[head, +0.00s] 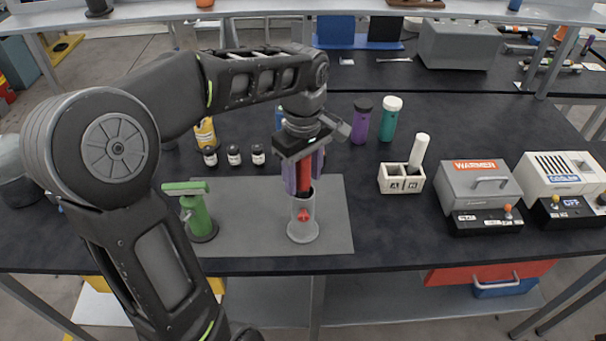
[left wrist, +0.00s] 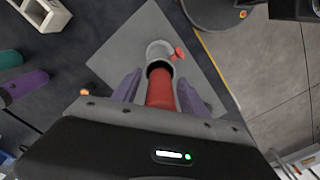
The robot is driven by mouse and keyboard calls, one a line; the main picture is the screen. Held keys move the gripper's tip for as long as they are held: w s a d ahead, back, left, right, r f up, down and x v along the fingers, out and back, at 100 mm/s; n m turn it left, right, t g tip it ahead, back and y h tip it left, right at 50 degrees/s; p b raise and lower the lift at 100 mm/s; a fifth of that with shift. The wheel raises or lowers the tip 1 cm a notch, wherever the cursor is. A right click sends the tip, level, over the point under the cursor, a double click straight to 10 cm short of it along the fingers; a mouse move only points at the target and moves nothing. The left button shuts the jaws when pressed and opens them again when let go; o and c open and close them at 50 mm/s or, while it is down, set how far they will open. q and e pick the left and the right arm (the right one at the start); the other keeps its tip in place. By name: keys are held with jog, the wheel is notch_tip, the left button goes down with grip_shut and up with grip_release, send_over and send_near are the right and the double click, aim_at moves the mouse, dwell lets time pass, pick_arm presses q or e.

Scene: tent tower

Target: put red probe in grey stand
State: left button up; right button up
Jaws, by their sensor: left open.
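The red probe (head: 304,178) stands upright with its lower end in the mouth of the grey stand (head: 303,232), which has a small red knob on its side. In the left wrist view the red probe (left wrist: 161,92) reaches into the dark opening of the grey stand (left wrist: 158,49). My left gripper (head: 304,186) is above the stand, its purple fingers on either side of the probe. In the left wrist view the left gripper (left wrist: 158,88) is open, with the probe between its fingers. The probe's lower end is hidden inside the stand. My right gripper is not in view.
A green device (head: 197,212) stands on the grey mat (head: 258,244) to the left. Several small dark bottles are behind it. A white two-slot box (head: 401,183), a purple bottle (head: 361,122), a teal bottle (head: 390,120) and a warmer (head: 480,190) are to the right.

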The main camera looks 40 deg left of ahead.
pick_arm(q)
jog(key=shift+r, duration=0.1)
jog(key=shift+r, duration=0.5)
notch_tip(320, 180, up, 4)
jog(key=shift+r+b, duration=0.1)
jog(key=shift+b, duration=0.25)
jog(key=shift+r+p, duration=1.15)
jog(key=shift+r, duration=0.15)
jog(key=shift+f, duration=0.1)
